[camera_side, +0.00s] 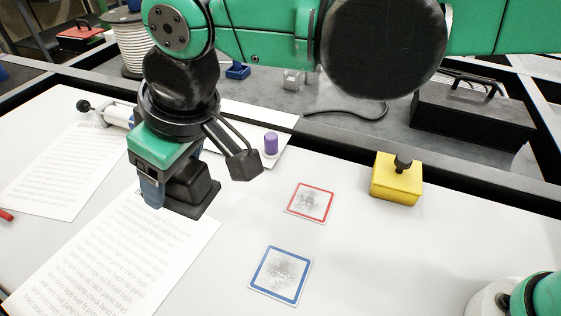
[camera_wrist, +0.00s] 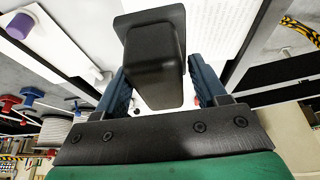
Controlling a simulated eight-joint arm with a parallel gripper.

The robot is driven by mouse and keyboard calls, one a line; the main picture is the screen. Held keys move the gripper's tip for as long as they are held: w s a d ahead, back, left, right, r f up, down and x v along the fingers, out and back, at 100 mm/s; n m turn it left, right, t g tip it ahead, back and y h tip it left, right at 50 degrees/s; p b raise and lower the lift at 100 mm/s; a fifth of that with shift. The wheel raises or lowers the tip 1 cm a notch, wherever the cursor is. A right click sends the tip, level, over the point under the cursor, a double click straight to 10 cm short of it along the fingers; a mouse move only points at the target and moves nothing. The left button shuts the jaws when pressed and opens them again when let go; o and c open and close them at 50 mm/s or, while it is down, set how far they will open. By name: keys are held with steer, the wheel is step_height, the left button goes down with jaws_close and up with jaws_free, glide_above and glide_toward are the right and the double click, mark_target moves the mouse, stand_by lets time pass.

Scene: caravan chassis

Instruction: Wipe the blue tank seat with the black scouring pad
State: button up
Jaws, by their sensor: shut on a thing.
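The black scouring pad (camera_side: 196,190) is a dark block with a wider flat base. My gripper (camera_side: 172,185) is shut on it, at the left of the side view. In the wrist view the pad (camera_wrist: 155,62) sits between the two blue fingers of my gripper (camera_wrist: 162,88). The pad is over or at the upper edge of a printed sheet; I cannot tell whether it touches the table. The blue tank seat (camera_side: 281,275) is a blue-bordered square with grey smudges, flat on the table, apart from the pad and to its lower right.
A red-bordered square (camera_side: 310,202) with grey smudges lies beyond the blue one. A yellow block (camera_side: 396,180) with a black knob stands to the right. A purple-capped item (camera_side: 271,144) stands behind my gripper. Printed sheets (camera_side: 115,255) cover the left. The table's lower middle is clear.

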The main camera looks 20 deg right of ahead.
glide_above(249, 260)
steer(key=s+d, duration=0.1)
step_height(249, 260, down, 8)
steer(key=shift+s+d+f, duration=0.1)
steer(key=shift+f, duration=3.65)
steer(key=shift+s+d, duration=0.25)
steer(key=shift+d, duration=0.05)
steer(key=shift+c, duration=1.1)
steer(key=shift+s+d+f, duration=0.2)
steer(key=shift+s+d, duration=1.7)
steer(key=shift+s, duration=0.05)
steer(key=shift+w+a, duration=2.25)
steer(key=shift+w, duration=0.05)
step_height(249, 260, up, 3)
steer(key=shift+s+d+f, duration=0.1)
steer(key=shift+f, duration=0.05)
steer(key=shift+r, duration=2.8)
